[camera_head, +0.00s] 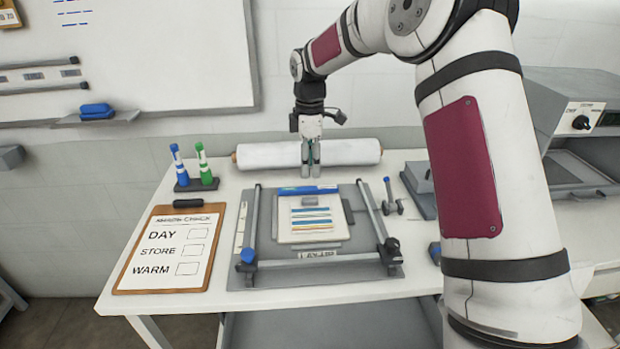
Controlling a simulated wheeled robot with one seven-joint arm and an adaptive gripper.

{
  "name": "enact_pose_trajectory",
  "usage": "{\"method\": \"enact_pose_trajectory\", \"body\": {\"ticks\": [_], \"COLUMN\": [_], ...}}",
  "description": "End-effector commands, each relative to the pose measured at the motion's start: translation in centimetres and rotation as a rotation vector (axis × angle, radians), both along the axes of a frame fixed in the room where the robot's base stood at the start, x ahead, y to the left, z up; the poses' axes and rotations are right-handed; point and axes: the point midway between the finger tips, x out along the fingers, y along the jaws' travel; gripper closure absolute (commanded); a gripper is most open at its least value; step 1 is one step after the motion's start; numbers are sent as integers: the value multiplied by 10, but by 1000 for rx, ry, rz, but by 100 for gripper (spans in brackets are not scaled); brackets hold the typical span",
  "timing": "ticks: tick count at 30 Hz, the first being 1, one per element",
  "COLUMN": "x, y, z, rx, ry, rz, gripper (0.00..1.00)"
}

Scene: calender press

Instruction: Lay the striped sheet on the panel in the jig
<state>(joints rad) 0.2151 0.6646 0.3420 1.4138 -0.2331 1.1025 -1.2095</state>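The jig (363,262) is a grey plate on the white table, with a rail on each side and a bar across its front. A pale panel (287,236) lies in its middle. The striped sheet (311,213), with blue and orange stripes, appears to lie on the panel; at this size I cannot tell how exactly their edges line up. My gripper (311,172) points down behind the sheet, near a blue strip (306,190) at the back edge. Its fingers are close together, and nothing clearly shows between them. I cannot tell whether a narrow gap remains.
A white roll (268,156) lies behind my gripper. A clipboard (168,276) and a stand with two markers (196,185) are on the left. A small clamp-like tool (391,196) and a grey block (419,178) are right of the jig. A grey machine (560,90) stands further right.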

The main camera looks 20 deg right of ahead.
Motion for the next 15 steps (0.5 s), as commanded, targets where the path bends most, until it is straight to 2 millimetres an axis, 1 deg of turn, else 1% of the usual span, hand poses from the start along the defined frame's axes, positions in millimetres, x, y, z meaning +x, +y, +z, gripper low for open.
{"method": "enact_pose_trajectory", "body": {"ticks": [1, 3, 8, 11, 14, 15], "x": [0, 0, -1, -5, -19, -29], "y": [0, 0, 0, 1, 3, 4], "z": [6, 11, 17, 25, 46, 57], "rx": [0, 0, -1, -6, -22, -29], "ry": [0, 0, 1, -7, -31, -45], "rz": [0, 0, -1, -16, -70, -104], "gripper": [64, 64, 64, 64, 64, 64]}}
